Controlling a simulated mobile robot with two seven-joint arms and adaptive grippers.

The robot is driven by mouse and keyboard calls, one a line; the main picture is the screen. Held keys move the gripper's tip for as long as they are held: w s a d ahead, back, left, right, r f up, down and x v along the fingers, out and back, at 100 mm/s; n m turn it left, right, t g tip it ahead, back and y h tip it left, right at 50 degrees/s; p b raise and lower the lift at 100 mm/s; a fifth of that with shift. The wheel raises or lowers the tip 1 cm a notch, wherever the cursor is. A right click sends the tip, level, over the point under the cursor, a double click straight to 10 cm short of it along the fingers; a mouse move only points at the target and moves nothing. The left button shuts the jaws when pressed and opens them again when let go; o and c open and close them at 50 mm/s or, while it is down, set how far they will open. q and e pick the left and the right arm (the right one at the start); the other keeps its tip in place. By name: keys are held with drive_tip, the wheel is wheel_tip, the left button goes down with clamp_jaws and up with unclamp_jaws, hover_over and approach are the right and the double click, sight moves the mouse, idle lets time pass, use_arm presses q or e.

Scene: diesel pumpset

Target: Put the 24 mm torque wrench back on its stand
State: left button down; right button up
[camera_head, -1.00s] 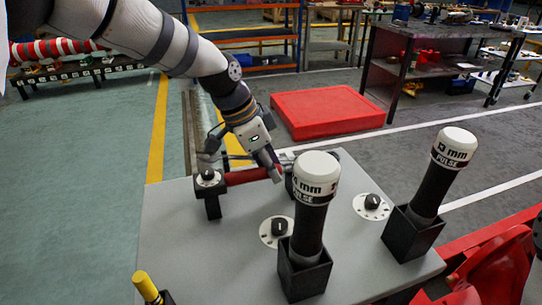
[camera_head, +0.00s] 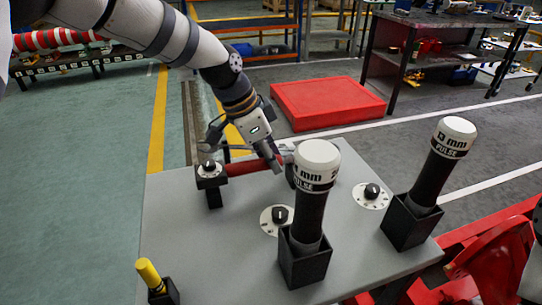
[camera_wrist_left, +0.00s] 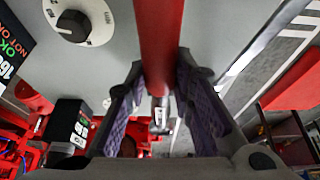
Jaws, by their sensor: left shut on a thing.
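The torque wrench shows as a red bar (camera_head: 240,168) lying across the far part of the grey bench. Its left end is by a black post with a round knob (camera_head: 210,177); I cannot tell whether it rests on the post. My left gripper (camera_head: 274,164) reaches down to the bar from behind. In the left wrist view the red bar (camera_wrist_left: 158,45) runs between the purple finger pads, with a silver end (camera_wrist_left: 160,115) beyond. The gripper is shut on it. My right gripper does not show.
Two black-handled, white-capped tools (camera_head: 315,175) (camera_head: 440,165) stand upright in black boxes on the bench (camera_head: 180,235). Dials (camera_head: 278,219) (camera_head: 371,195) lie flat near them. A yellow-handled tool (camera_head: 149,275) stands at the near left corner. A red platform (camera_head: 327,103) lies on the floor behind.

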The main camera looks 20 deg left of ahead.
use_arm(q)
drive_tip(key=shift+f, duration=0.8)
idle(0.6)
drive_tip(key=c, duration=1.3)
unclamp_jaws()
drive_tip(key=shift+f, duration=0.1)
drive_tip(key=v, duration=1.2)
